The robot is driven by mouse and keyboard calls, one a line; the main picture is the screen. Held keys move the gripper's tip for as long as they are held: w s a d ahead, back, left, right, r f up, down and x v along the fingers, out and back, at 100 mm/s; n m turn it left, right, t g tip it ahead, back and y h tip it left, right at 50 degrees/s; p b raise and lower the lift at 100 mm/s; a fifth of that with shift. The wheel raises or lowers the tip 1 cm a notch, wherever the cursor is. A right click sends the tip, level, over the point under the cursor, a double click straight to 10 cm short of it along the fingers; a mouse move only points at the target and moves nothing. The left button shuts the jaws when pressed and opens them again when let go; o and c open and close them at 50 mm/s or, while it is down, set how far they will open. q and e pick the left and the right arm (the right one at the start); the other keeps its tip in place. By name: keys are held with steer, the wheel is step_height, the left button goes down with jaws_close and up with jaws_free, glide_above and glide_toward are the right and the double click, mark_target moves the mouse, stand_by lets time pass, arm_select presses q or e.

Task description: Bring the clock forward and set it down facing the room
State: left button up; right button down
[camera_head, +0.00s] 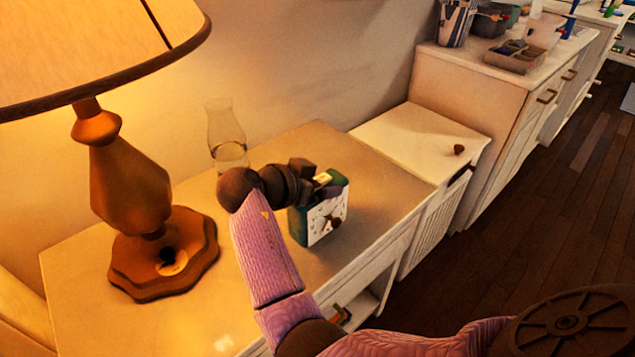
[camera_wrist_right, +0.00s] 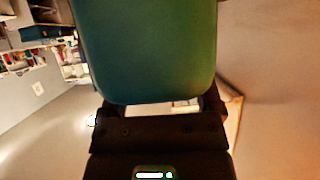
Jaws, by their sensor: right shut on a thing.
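The clock (camera_head: 327,217) is a small green box with a white face, at the front part of the nightstand top (camera_head: 262,262). Its face is turned toward the front edge and the room. My right gripper (camera_head: 322,180) is shut on the clock from above and behind, and covers part of its top. In the right wrist view the green clock body (camera_wrist_right: 145,50) fills the upper middle, between the fingers of my right gripper (camera_wrist_right: 160,108). I cannot tell whether the clock's base touches the wood. My left gripper is not in view.
A large lit lamp (camera_head: 130,190) stands on the left of the nightstand. A clear glass vase (camera_head: 226,135) stands behind my right wrist. The top to the right of the clock is clear. A lower white cabinet (camera_head: 425,140) with a small brown knob-like object (camera_head: 459,149) adjoins.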

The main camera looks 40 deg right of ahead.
jaws_free()
steer(key=shift+f, duration=0.1)
steer(key=shift+a+r, duration=0.15)
steer(key=shift+r, duration=0.15)
steer(key=p+v, duration=0.3)
steer(key=v, duration=0.8)
steer(key=shift+a, duration=0.35)
